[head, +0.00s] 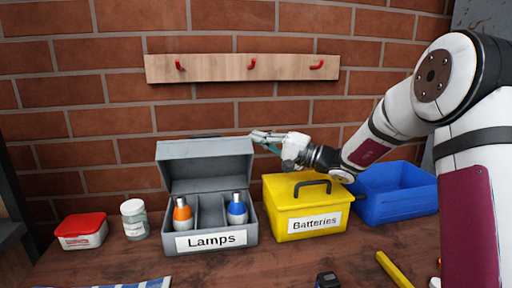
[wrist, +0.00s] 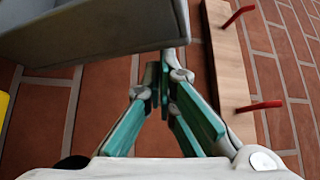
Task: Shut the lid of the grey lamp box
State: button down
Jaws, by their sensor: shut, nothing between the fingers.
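The grey lamp box (head: 267,234), labelled "Lamps", stands on the table with its lid (head: 206,163) raised open at the back. Inside, an orange-and-white lamp (head: 182,214) stands in the left compartment and a blue-and-white lamp (head: 237,210) in the right one. My gripper (head: 256,137) is shut and empty, at the upper right corner of the raised lid. In the wrist view the closed fingertips (wrist: 166,65) are by the edge of a grey panel (wrist: 100,28), which looks like the lid. I cannot tell whether they touch it.
A shut yellow "Batteries" box (head: 288,222) with a black handle stands right of the lamp box, below my wrist. A blue bin (head: 395,195) is further right. A red-lidded tub (head: 82,230) and jar (head: 134,219) stand left. A hook rail (head: 240,68) is on the brick wall.

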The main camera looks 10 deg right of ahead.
jog(key=shift+s+f+b, duration=0.25)
jog(key=shift+s+b, duration=0.3)
jog(key=shift+s, duration=0.4)
jog(key=shift+s+f+b, duration=0.2)
jog(key=shift+s+b, duration=0.3)
jog(key=shift+s, duration=0.4)
